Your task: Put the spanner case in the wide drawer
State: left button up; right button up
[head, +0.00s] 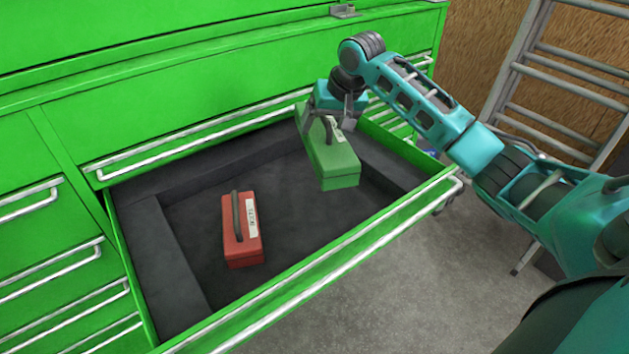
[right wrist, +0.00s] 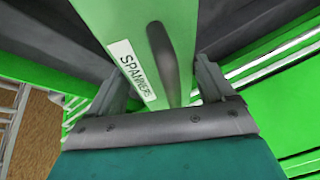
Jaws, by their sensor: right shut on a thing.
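The spanner case is a green box (head: 335,162) with a dark handle and a white label, in the right part of the wide drawer's space in the head view. In the right wrist view the case (right wrist: 118,18) shows its label, which reads SPANNERS. My right gripper (head: 335,118) is shut on the case at its far end; its fingers (right wrist: 160,90) lie on either side of the case. The wide drawer (head: 290,285) is pulled open, with a dark lining. I cannot tell whether the case touches the drawer floor. My left gripper is not in view.
A red case (head: 242,240) with a dark handle and a white label lies in the drawer, left of the green case. Dark raised borders edge the drawer floor. A ladder (head: 560,75) stands at the right. Closed drawers (head: 50,240) are at the left.

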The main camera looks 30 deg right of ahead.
aim_at(346, 142)
notch_tip(346, 142, down, 14)
jog(key=shift+w+b, duration=0.1)
jog(key=shift+b, duration=0.6)
jog(key=o, duration=1.3)
jog(key=p+v, duration=0.2)
jog(key=v, duration=1)
